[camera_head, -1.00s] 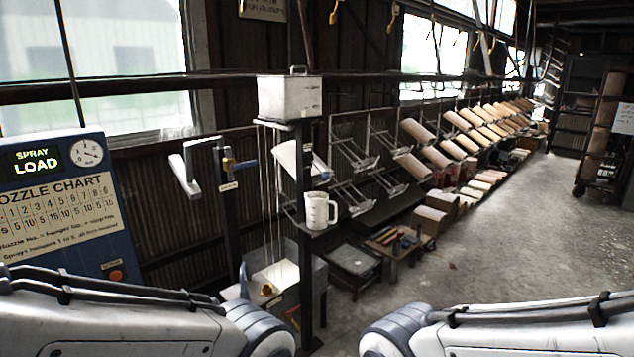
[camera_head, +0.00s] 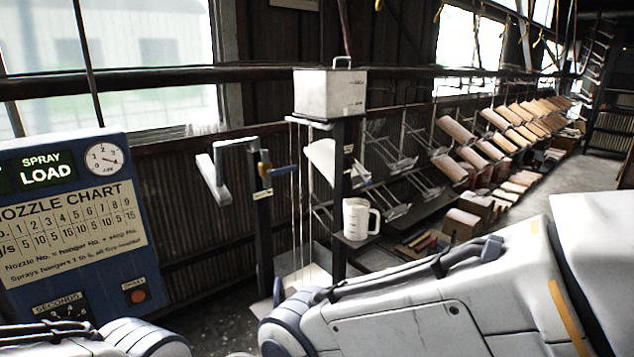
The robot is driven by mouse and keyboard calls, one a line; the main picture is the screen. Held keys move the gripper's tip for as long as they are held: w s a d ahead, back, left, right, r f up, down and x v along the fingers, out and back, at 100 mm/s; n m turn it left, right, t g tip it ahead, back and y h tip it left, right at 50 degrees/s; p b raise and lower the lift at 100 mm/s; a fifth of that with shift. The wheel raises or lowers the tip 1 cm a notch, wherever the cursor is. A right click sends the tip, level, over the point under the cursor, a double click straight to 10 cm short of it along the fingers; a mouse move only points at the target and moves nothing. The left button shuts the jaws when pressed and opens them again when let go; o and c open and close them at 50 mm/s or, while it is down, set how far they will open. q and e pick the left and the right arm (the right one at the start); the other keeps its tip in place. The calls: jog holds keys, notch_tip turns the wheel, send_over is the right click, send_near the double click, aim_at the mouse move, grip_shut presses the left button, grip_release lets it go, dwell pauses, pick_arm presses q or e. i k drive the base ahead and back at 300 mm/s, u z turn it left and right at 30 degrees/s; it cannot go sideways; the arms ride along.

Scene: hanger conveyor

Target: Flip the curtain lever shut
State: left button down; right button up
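A large pale grey crank-shaped handle (camera_head: 214,172) is on the left side of the same post. Only links of my two arms show, along the bottom edge and lower right. Both grippers are out of view, so I see nothing touching the lever.
A blue control panel (camera_head: 75,262) reading "SPRAY LOAD" stands at left. Right of the post, a stand carries a white tank (camera_head: 330,93) and a white jug (camera_head: 358,219). Racks with tilted tiles (camera_head: 470,160) recede right. My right arm covers much of the lower right.

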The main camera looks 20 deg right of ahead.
aim_at(351, 161)
jog(key=u, duration=0.25)
jog(key=i, duration=0.65)
jog(key=z, duration=0.6)
jog(key=i, duration=0.75)
jog(key=z, duration=0.7)
